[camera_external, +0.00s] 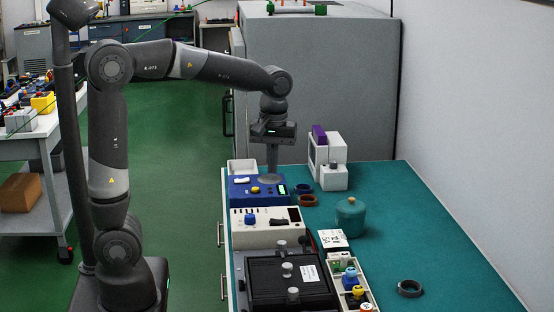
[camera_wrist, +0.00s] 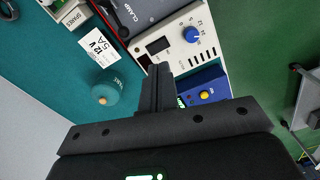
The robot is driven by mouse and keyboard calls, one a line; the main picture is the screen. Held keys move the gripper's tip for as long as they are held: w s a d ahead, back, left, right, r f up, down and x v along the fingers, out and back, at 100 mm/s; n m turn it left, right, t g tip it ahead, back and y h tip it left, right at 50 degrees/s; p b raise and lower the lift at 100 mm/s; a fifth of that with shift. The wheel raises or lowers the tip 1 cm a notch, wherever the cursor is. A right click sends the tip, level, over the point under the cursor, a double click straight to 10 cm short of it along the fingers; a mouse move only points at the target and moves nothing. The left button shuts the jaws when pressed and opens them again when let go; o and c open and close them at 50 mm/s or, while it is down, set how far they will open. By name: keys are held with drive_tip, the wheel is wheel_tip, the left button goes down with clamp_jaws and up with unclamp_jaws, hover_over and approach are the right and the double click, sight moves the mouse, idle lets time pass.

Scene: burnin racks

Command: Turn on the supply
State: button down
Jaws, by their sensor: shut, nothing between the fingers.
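A beige bench unit (camera_external: 266,238) with a blue knob (camera_external: 250,219) and a dark display stands on the green table; it looks like a supply, but I cannot read its name. My gripper (camera_external: 271,174) is shut and empty, pointing down over the blue unit. My fingers (camera_wrist: 157,80) hide part of both units in the wrist view.
A black clamp fixture (camera_external: 290,280) stands at the front, beside a tray of coloured parts (camera_external: 340,270). A 12V 5A card (camera_external: 332,239), a teal round container (camera_external: 350,216) and a white device (camera_external: 328,160) stand to the right. The table's right side is mostly clear.

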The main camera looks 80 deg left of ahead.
sight(273, 220)
drive_tip(key=shift+w+a+f+n+g, duration=0.25)
drive_tip(key=shift+w+a+n, duration=0.15)
drive_tip(key=shift+a+n, duration=0.15)
drive_tip(key=shift+w+a+f+n+g, duration=0.15)
drive_tip(key=shift+w+a+f+n, duration=0.2)
drive_tip(key=shift+a, duration=0.3)
drive_tip(key=shift+w+a+f+n+g, duration=0.2)
drive_tip(key=shift+w+a+n, duration=0.2)
drive_tip(key=shift+a+n, duration=0.2)
drive_tip(key=f, duration=0.4)
drive_tip(key=s+f, duration=0.1)
drive_tip(key=f, duration=0.8)
drive_tip(key=shift+s+f, duration=0.35)
drive_tip(key=shift+f, duration=0.05)
drive_tip(key=shift+s+f, duration=0.1)
drive_tip(key=shift+f, duration=0.15)
drive_tip(key=shift+w+r, duration=0.3)
drive_tip(key=shift+w, duration=0.5)
drive_tip(key=shift+r, duration=0.1)
